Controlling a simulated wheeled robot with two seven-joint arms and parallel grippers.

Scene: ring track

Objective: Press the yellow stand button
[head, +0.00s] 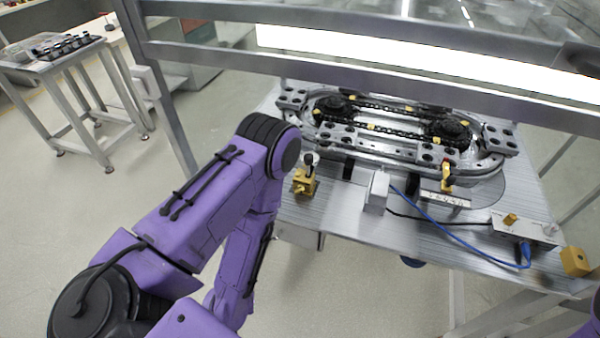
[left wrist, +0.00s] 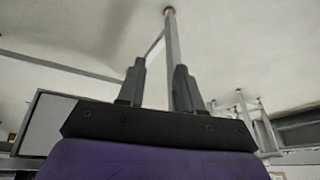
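A small yellow stand (head: 304,184) with a black knob on a short post is at the left front edge of the metal table (head: 340,222). A yellow block (head: 575,262) is at the table's right front corner. I cannot tell for sure which one is the stand button. My left arm reaches up beside the table's left side, its elbow left of the yellow stand; its gripper is hidden in the head view. In the left wrist view my left gripper (left wrist: 158,88) has its fingers apart with nothing between them. My right gripper is not in view.
The ring track (head: 395,150) with a black chain fills the table's back. A grey box (head: 377,190), a yellow clamp (head: 446,176), a blue cable (head: 450,237) and a control box (head: 525,226) lie in front. Metal frame bars (head: 350,70) cross above the track.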

